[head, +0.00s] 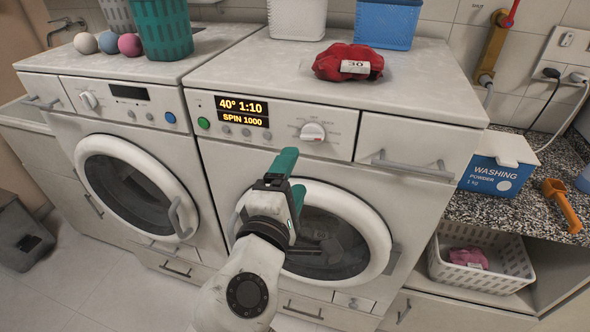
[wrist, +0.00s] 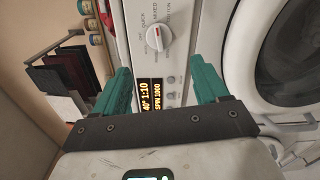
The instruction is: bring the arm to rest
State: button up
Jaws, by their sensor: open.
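My gripper (head: 290,178) is in front of the right washing machine (head: 230,165), before its upper door area and below its control panel. In the wrist view my gripper (wrist: 160,78) shows two teal fingers spread apart with nothing between them. Past the fingers, the machine's lit display (wrist: 150,96) and white dial (wrist: 157,38) appear sideways. The display reads 40°, 1:10 and SPIN 1000 in the head view. The round door (head: 365,215) of this machine looks shut, and my arm hides part of it.
A red cloth bundle tagged 30 (head: 338,62) lies on the right machine, before a blue basket (head: 387,24). A second washer (head: 80,150) stands left. A washing powder box (head: 493,165) sits on the right counter, above a white basket (head: 503,245) holding pink cloth. Floor shows at lower left.

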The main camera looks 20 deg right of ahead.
dwell(0.4)
jog(key=s+d+f+m+g+y, duration=0.25)
jog(key=s+d+f+g, duration=0.2)
jog(key=d+f, duration=0.4)
jog(key=s+d+f+m+g+y, duration=0.2)
jog(key=s+d+f+m+g, duration=0.3)
jog(key=f, duration=0.7)
jog(key=s+f+m+g+y, duration=0.2)
jog(key=s+f, duration=0.3)
jog(key=s, duration=0.5)
jog(key=s+f+m+g+y, duration=0.2)
jog(key=s+f, duration=0.4)
jog(key=s, duration=0.4)
jog(key=shift+s+d+m+y+p, duration=0.2)
jog(key=shift+d+m+y+p, duration=0.2)
jog(key=shift+m+y, duration=0.5)
